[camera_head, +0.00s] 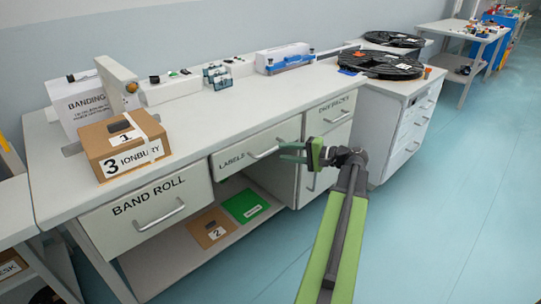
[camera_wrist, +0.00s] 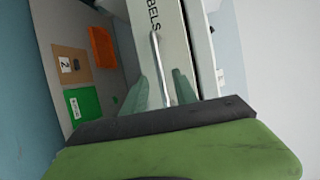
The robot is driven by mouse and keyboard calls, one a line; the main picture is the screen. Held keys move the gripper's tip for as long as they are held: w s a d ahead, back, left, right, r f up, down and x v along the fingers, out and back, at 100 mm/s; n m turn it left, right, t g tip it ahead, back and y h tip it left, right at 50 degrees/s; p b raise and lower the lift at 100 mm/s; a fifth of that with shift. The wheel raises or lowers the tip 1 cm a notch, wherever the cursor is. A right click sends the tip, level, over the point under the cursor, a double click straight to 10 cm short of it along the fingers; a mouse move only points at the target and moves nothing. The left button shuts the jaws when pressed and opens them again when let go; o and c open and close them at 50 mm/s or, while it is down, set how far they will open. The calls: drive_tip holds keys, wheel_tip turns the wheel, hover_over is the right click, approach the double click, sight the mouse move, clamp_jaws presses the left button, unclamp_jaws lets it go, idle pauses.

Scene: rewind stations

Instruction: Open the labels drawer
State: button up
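The labels drawer (camera_head: 235,158) is a pale grey front marked "LABELS" under the worktop, right of the band roll drawer. It looks shut in the head view. Its bar handle (camera_head: 262,153) is metal. In the wrist view the drawer front (camera_wrist: 165,12) is seen close, with the handle (camera_wrist: 158,62) running up from between my fingers. My gripper (camera_head: 288,152) is at the right end of the handle. In the wrist view my gripper (camera_wrist: 161,92) is open, with one green finger on each side of the handle and gaps showing. Whether a finger touches the drawer front cannot be told.
The band roll drawer (camera_head: 146,213) is at left, and another cabinet (camera_head: 325,120) is at right. The blue floor (camera_head: 440,190) at right is clear.

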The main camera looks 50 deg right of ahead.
sight(272, 151)
drive_tip(key=x, duration=0.6)
drive_tip(key=shift+b, duration=0.35)
clamp_jaws()
idle(0.5)
idle(0.4)
